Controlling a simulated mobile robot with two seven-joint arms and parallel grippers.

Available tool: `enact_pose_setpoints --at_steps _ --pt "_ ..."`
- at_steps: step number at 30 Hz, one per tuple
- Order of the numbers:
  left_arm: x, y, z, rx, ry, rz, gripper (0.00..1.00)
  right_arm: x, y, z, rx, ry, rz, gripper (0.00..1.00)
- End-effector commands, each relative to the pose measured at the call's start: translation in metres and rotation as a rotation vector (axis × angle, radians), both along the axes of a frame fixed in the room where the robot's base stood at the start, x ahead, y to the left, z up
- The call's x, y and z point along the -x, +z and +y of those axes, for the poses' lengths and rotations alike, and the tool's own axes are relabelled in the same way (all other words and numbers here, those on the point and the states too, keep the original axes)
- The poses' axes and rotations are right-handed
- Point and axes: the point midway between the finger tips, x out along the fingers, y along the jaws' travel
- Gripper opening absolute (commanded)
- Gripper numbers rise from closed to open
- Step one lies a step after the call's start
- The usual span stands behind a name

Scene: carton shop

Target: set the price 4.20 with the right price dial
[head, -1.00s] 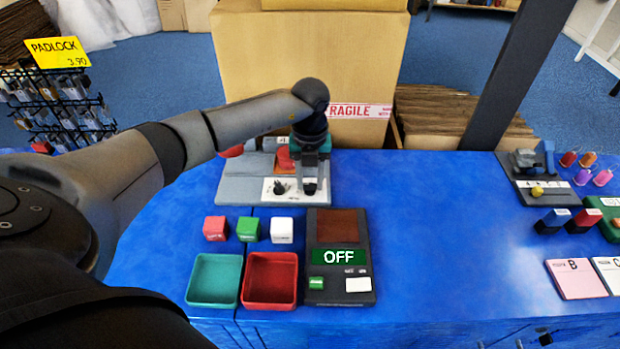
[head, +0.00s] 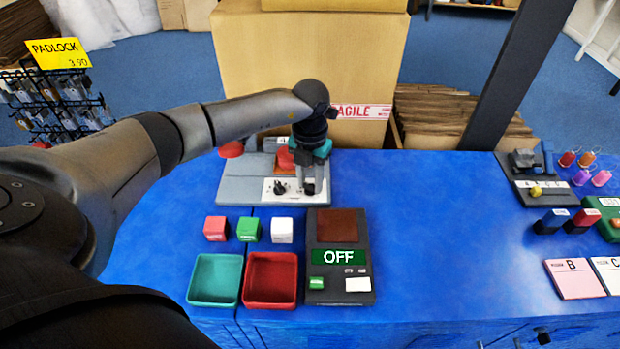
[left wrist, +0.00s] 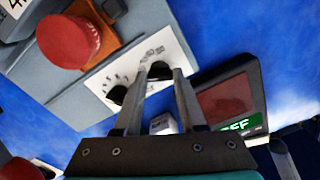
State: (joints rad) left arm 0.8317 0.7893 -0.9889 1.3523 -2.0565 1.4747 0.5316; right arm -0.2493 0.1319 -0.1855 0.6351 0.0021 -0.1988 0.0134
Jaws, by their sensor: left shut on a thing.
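The grey price device (head: 240,188) stands at the back of the blue counter, with a white dial plate (head: 268,195) at its front right. The left dial (head: 279,188), black, is free and also shows in the left wrist view (left wrist: 117,95). My left gripper (head: 308,188) points down at the plate's right end, shut on the right price dial; in the left wrist view the black dial (left wrist: 160,70) sits between the fingertips. A small white price sign (head: 283,141) stands behind, mostly hidden by my arm; only a "4" can be read. My right gripper is not in view.
A red button (left wrist: 68,42) on an orange base stands by the plate. In front are small cubes (head: 249,229), a teal tray (head: 190,282), a red tray (head: 294,285) and a scale (head: 340,225) reading OFF. The counter's middle right is clear.

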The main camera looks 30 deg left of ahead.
Motion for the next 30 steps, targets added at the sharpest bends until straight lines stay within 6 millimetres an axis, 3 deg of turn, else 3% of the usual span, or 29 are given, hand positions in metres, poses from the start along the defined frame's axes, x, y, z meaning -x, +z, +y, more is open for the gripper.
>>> enact_pose_setpoints --at_steps 19,20,27,30 --pt "-0.0008 0.0011 0.0004 0.000 -0.069 -0.002 0.00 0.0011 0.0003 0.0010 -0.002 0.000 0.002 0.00" --pt "-0.0008 0.0011 0.0004 0.000 -0.069 -0.002 0.41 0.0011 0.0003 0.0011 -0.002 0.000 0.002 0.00" --pt "-0.0005 0.0006 0.0002 0.000 -0.069 -0.001 0.68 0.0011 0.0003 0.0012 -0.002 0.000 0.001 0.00" --pt "-0.0003 0.0004 0.0001 0.000 -0.069 -0.001 0.70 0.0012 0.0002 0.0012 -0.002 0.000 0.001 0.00"
